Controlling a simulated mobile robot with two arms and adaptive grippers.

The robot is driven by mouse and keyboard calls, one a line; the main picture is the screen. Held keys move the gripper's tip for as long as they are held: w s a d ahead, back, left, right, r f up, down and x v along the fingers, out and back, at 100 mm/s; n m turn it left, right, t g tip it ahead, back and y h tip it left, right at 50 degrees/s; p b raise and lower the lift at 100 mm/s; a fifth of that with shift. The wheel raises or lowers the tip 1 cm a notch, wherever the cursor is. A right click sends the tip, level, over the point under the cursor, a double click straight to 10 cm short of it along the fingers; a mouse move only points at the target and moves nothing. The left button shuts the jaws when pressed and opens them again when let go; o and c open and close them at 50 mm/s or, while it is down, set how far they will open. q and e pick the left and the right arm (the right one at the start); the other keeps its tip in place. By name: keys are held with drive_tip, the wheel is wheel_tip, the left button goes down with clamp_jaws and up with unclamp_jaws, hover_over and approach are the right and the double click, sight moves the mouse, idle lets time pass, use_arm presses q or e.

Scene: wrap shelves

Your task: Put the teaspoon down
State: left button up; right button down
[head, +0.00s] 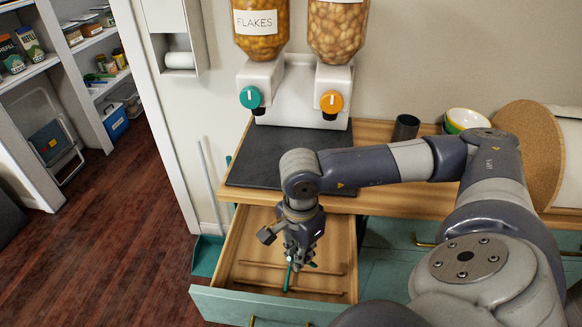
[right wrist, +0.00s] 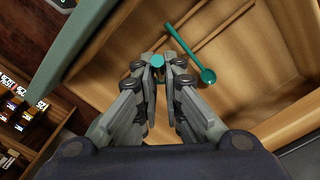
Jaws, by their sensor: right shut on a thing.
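My right gripper (head: 290,262) is over the open drawer and shut on a teal teaspoon (head: 288,277), whose thin teal part points down below the fingers. In the right wrist view, the gripper (right wrist: 160,70) has a round teal end (right wrist: 157,62) between its fingertips; the rest of the held piece is hidden. The drawer (head: 237,249) is wooden inside with a teal front. I cannot tell whether the held teaspoon touches its floor. My left gripper is out of view.
Thin wooden strips (head: 290,291) cross the drawer. Above it is a counter with a dark mat (head: 260,165), a dispenser (head: 297,95) with two jars, a dark cup (head: 405,127) and stacked bowls (head: 464,120). Open floor lies left.

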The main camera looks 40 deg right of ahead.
drive_tip(key=shift+f+m, duration=0.2)
drive_tip(key=shift+m, duration=0.1)
drive_tip(key=w+a+f, duration=0.1)
drive_tip(key=w+a, duration=0.1)
drive_tip(key=w, duration=0.3)
drive_tip(key=w+a+f+b, duration=0.1)
drive_tip(key=w+a+f, duration=0.1)
drive_tip(key=w, duration=0.2)
drive_tip(key=w+a+f, duration=0.1)
drive_tip(key=w+a, duration=0.1)
drive_tip(key=w, duration=0.3)
drive_tip(key=shift+w+f, duration=0.3)
drive_tip(key=shift+f, duration=0.3)
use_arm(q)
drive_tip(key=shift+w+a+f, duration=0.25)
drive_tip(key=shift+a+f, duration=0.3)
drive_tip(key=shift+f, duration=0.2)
